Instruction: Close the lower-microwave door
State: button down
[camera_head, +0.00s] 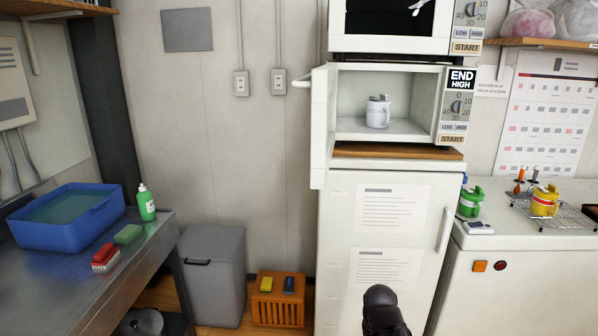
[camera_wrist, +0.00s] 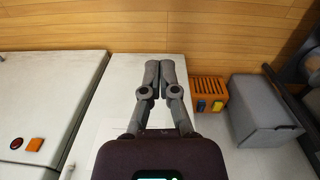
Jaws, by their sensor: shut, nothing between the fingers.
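The lower microwave (camera_head: 452,130) stands on a wooden board on top of a white fridge. Its white door (camera_head: 320,130) is open, swung out on the left side toward me, with a handle (camera_head: 301,84) on its left. A white lidded mug (camera_head: 378,112) stands inside the lit cavity. My gripper (camera_wrist: 160,66) shows in the wrist view, with its two grey fingers together and nothing between them. It points down in front of the fridge, apart from the microwave door. The fingertips are not clear in the head view.
The upper microwave (camera_head: 458,42) sits directly above. The fridge (camera_head: 350,260) has papers and a handle. A grey bin (camera_head: 212,275) and orange crate (camera_head: 278,303) stand on the floor to the left. A white counter (camera_head: 540,240) with a rack is at right.

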jog(key=w+a+r+n+t+h+p, duration=0.1)
jog(key=w+a+r+n+h+p, duration=0.15)
jog(key=a+r+p, duration=0.35)
jog(key=w+a+r+n+t+h+p, duration=0.1)
jog(key=w+a+r+h+p, duration=0.2)
jog(key=r, duration=0.6)
jog(key=w+a+r+n+t+h+p, duration=0.1)
jog(key=w+a+r+h+p, duration=0.25)
jog(key=r+p, duration=0.3)
jog(key=a+r+n+t+h+p, duration=0.2)
jog(key=a+r+t+h+p, duration=0.3)
jog(key=a+r, duration=1.3)
notch_tip(320, 180, up, 4)
jog(key=t+p, duration=0.2)
jog(key=p, duration=0.2)
jog(key=shift+s+a+r+n+t, duration=0.15)
jog(key=shift+a+r+n+t, duration=0.1)
jog(key=shift+n+t, duration=0.15)
jog(key=shift+d, duration=0.1)
jog(key=s+d+x, duration=0.1)
jog(key=s+x, duration=0.1)
jog(key=x, duration=1)
jog(key=shift+d, duration=0.65)
